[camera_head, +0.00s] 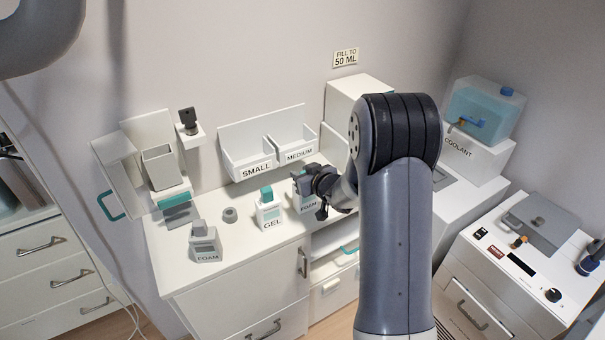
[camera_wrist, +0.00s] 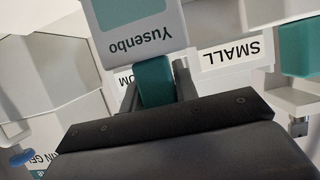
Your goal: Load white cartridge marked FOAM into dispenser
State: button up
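A white FOAM cartridge (camera_head: 307,203) is at the right of the counter, partly hidden by my gripper (camera_head: 312,180). In the wrist view its white body (camera_wrist: 140,25) shows the word Yusenbo upside down. The fingers (camera_wrist: 155,85) stand on both sides of its teal tab and appear closed on it. I cannot tell whether it touches the counter. Another FOAM cartridge (camera_head: 205,245), greyer with a grey tab, stands at the counter's front left. A GEL cartridge (camera_head: 269,214) with a teal tab stands between them. The wall dispenser (camera_head: 160,167) at the left has its door (camera_head: 117,163) open.
Bins marked SMALL (camera_head: 257,170) and MEDIUM (camera_head: 300,155) stand at the back wall. A small grey ring (camera_head: 230,214) lies on the counter (camera_head: 235,255). A coolant tank (camera_head: 485,110) and a control box (camera_head: 530,250) are at the right. Free counter lies around the ring.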

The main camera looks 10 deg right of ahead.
jog(key=o, duration=0.4)
jog(key=shift+r, duration=0.1)
jog(key=shift+r, duration=0.2)
jog(key=shift+s+d, duration=0.2)
jog(key=shift+s, duration=0.15)
jog(key=b+v, duration=0.1)
jog(key=v, duration=1)
jog(key=shift+s+a+r, duration=0.1)
jog(key=shift+s, duration=0.05)
